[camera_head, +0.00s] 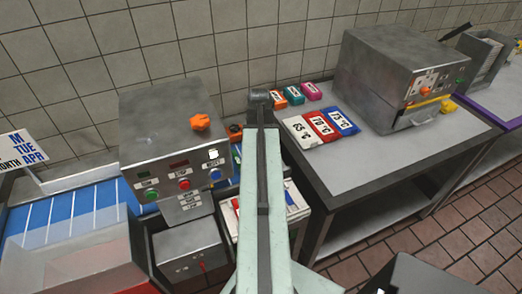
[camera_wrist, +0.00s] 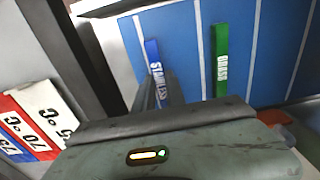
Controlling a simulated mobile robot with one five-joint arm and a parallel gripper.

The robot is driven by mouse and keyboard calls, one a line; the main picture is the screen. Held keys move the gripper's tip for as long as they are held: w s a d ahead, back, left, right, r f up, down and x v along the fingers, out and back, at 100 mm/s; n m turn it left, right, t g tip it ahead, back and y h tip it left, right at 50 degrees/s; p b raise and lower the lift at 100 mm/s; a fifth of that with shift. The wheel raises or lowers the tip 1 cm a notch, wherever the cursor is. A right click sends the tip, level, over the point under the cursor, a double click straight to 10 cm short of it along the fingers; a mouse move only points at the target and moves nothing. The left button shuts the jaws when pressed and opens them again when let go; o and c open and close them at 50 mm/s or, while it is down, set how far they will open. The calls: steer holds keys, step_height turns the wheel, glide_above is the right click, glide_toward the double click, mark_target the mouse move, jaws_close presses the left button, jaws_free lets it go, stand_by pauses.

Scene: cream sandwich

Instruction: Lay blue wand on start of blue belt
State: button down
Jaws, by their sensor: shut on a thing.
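My gripper (camera_wrist: 165,92) is shut on the blue wand (camera_wrist: 152,55), marked STAINLESS, in the wrist view. The wand points away from me over the blue belt (camera_wrist: 188,50) with white cross lines. I cannot tell whether it touches the belt. A green wand (camera_wrist: 221,60), marked GRASS, lies on the belt to its right, roughly parallel and apart. In the head view a broad stretch of blue belt (camera_head: 85,212) shows at the left; my arm hides the gripper and the held wand.
A grey control box (camera_head: 160,110) with an orange knob stands left of my arm. A white tray (camera_head: 296,212) with red and blue pieces is to the right. A table (camera_head: 372,150) holds temperature blocks (camera_head: 321,126) and a metal oven (camera_head: 400,75). The blocks also show in the wrist view (camera_wrist: 38,118).

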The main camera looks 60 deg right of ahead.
steer(key=c, duration=1.3)
jaws_free()
steer(key=shift+r, duration=0.1)
step_height(320, 180, up, 8)
steer(key=p, duration=0.8)
steer(key=shift+f, duration=0.2)
